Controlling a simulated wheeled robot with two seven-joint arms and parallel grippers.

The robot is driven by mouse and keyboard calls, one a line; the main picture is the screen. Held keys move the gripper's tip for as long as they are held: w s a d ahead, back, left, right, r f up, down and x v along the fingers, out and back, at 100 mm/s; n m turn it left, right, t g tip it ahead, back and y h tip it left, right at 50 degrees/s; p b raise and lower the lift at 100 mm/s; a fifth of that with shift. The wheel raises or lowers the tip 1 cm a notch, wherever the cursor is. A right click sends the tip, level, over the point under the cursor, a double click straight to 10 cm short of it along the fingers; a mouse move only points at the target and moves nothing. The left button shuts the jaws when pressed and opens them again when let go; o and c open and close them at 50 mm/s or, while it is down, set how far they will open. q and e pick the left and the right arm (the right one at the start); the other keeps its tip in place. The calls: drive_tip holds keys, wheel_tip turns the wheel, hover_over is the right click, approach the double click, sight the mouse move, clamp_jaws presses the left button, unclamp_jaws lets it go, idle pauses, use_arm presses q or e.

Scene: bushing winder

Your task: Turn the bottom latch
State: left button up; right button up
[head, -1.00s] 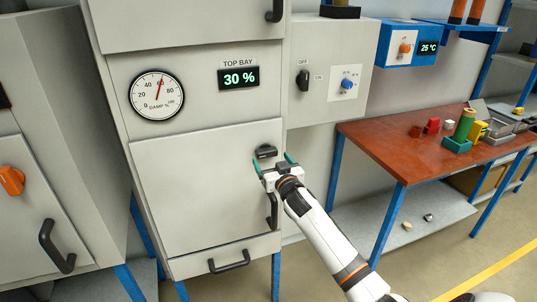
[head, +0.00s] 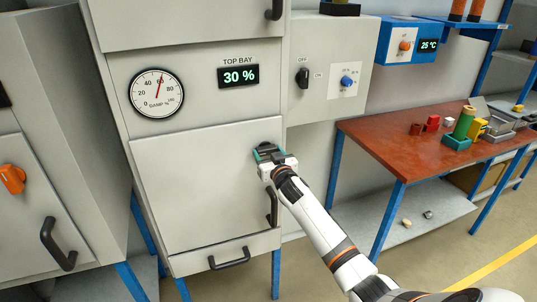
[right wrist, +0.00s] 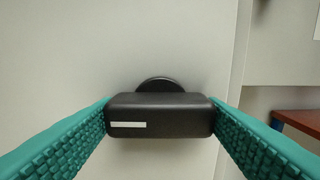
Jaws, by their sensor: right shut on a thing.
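The bottom latch is a black bar-shaped knob on a round base. It lies horizontal on the grey lower door (head: 200,190), near the door's upper right corner. In the right wrist view the latch (right wrist: 160,115) sits between the teal finger pads, which meet its two ends; a white mark shows on its front left. My right gripper (head: 268,154) is shut on the latch and hides most of it in the head view. My left gripper is not in view.
A black door handle (head: 271,206) stands just below my right gripper. A drawer handle (head: 229,259) is lower down. A damp gauge (head: 156,93) and a "TOP BAY 30 %" display (head: 239,76) are above. A red-brown table (head: 400,150) with small parts stands to the right.

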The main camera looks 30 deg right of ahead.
drive_tip(key=shift+m, duration=0.3)
drive_tip(key=m, duration=0.3)
drive_tip(key=shift+p, duration=0.3)
drive_tip(key=m, duration=0.5)
drive_tip(key=shift+p, duration=0.35)
drive_tip(key=m, duration=0.4)
drive_tip(key=shift+m, duration=0.3)
drive_tip(key=shift+m+p, duration=0.35)
drive_tip(key=shift+m, duration=1.95)
drive_tip(key=o, duration=1)
